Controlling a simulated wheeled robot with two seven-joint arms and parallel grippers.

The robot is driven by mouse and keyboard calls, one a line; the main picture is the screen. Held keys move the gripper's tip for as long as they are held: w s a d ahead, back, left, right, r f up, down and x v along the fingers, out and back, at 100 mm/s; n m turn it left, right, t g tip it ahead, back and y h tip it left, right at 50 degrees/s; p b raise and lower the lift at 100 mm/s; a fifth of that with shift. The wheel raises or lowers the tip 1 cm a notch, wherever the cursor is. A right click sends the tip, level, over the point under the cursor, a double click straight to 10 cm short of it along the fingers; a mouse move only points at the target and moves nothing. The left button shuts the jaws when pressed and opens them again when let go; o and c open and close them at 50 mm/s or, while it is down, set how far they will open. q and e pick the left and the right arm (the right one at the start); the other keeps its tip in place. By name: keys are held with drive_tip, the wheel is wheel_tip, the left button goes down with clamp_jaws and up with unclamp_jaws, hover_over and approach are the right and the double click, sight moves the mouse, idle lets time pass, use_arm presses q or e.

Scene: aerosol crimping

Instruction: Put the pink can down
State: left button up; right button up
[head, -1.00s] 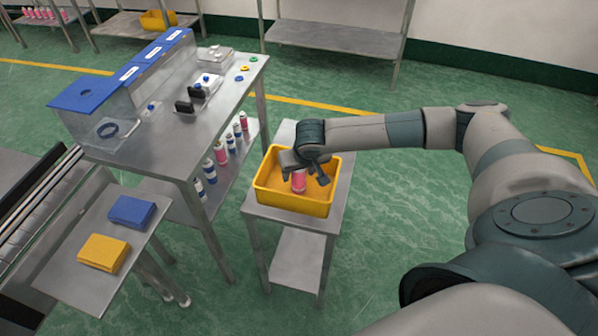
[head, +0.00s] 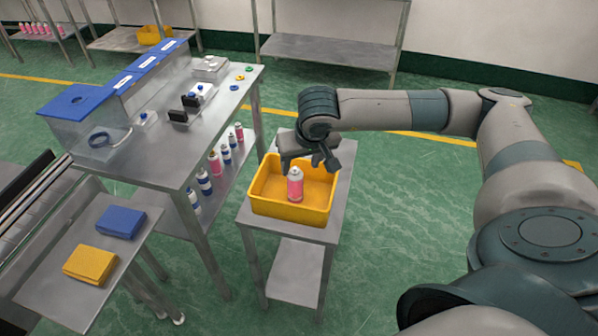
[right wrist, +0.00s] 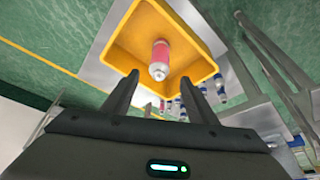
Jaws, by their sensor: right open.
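The pink can (head: 295,186) stands upright inside the yellow bin (head: 290,209), which rests on a small steel stand (head: 343,179). In the right wrist view the pink can (right wrist: 160,58) shows inside the yellow bin (right wrist: 125,55), beyond the fingertips. My right gripper (head: 306,172) is open and empty, above and behind the can in the head view. In the right wrist view the fingers of my right gripper (right wrist: 158,88) are spread, with clear space between them and the can. My left gripper is not in view.
A steel workbench (head: 165,150) with blue-lidded boxes stands left of the bin. Several pink and blue cans (head: 215,165) stand on its lower shelf. Green floor is open behind the stand.

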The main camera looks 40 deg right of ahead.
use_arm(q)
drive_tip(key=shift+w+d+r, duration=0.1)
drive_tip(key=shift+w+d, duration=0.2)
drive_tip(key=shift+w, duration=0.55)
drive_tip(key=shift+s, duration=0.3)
